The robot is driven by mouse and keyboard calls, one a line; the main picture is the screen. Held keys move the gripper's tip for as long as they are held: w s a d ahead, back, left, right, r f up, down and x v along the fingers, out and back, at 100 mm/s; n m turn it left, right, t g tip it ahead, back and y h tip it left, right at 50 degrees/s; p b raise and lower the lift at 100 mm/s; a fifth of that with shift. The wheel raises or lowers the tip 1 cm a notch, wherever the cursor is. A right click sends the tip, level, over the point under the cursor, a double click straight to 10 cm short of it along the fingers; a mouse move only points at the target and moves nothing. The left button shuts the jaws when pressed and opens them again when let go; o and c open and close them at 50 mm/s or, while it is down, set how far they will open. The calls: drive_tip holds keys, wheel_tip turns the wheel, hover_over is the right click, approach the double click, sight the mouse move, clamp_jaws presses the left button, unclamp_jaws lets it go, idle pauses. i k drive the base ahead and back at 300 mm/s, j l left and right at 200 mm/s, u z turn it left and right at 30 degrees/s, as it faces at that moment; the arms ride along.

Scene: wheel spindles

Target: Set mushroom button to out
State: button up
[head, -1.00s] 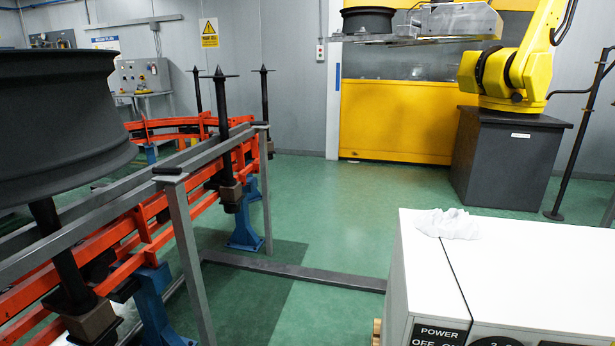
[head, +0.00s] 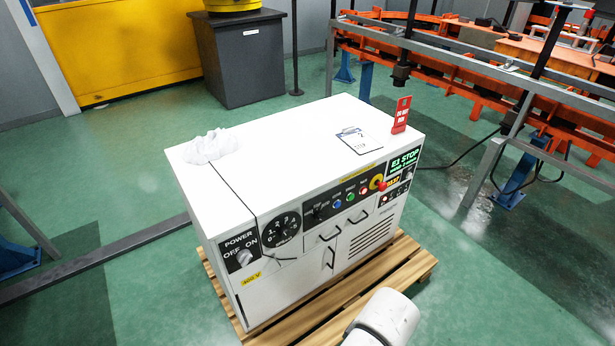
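The mushroom button (head: 382,186) is a red knob on the front panel of a white control cabinet (head: 290,165), near the panel's right end. A yellow ring or plate shows just behind it. From this distance I cannot tell whether the button is pressed in or out. A white rounded part of my arm shows at the bottom edge, in front of the cabinet. My gripper is not in view.
The cabinet stands on a wooden pallet (head: 412,272). Its top holds a crumpled white cloth (head: 210,146), a clipboard (head: 358,140) and a red tag sign (head: 401,115). An orange conveyor with grey rails (head: 450,62) stands at the back right. Green floor (head: 480,300) is clear at the lower right.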

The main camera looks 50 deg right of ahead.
sight(383, 186)
drive_tip(key=z, duration=1.35)
